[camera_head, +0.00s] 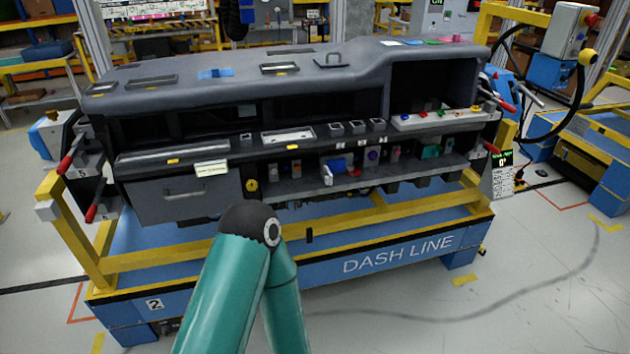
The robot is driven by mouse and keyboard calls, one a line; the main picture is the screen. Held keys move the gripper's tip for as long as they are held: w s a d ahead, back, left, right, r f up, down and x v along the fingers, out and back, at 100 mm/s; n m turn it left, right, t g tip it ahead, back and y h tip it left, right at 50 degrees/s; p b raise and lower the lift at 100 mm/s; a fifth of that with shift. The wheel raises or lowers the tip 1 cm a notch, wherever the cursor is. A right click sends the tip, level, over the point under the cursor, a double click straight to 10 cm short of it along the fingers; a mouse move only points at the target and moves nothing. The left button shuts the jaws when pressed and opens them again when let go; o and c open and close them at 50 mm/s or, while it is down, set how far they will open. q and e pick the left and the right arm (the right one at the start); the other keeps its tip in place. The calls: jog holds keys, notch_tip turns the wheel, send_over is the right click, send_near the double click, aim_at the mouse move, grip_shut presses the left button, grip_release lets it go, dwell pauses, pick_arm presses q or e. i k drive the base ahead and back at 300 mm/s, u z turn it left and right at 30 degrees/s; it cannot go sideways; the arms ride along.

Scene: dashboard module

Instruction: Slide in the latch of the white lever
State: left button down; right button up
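The dark grey dashboard module (240,88) rests on a yellow and blue cart. A small white lever-like part (327,174) shows on its lower shelf, beside a blue piece (339,167). It is too small to tell how its latch stands. Neither gripper is in view.
Red-handled clamps stand at the module's left end (68,163) and right end (506,106). The cart's yellow rail (160,258) runs along the front, above the blue base (210,302). A blue and yellow stand (590,165) is at right. The floor at front right is clear.

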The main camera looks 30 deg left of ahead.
aim_at(328, 177)
jog(key=u, duration=0.35)
jog(key=i, duration=0.7)
jog(key=u, duration=0.7)
jog(key=i, duration=0.45)
jog(key=z, duration=0.4)
jog(key=k, duration=1.1)
jog(key=u, duration=0.35)
jog(key=i, duration=0.8)
jog(key=u, duration=0.1)
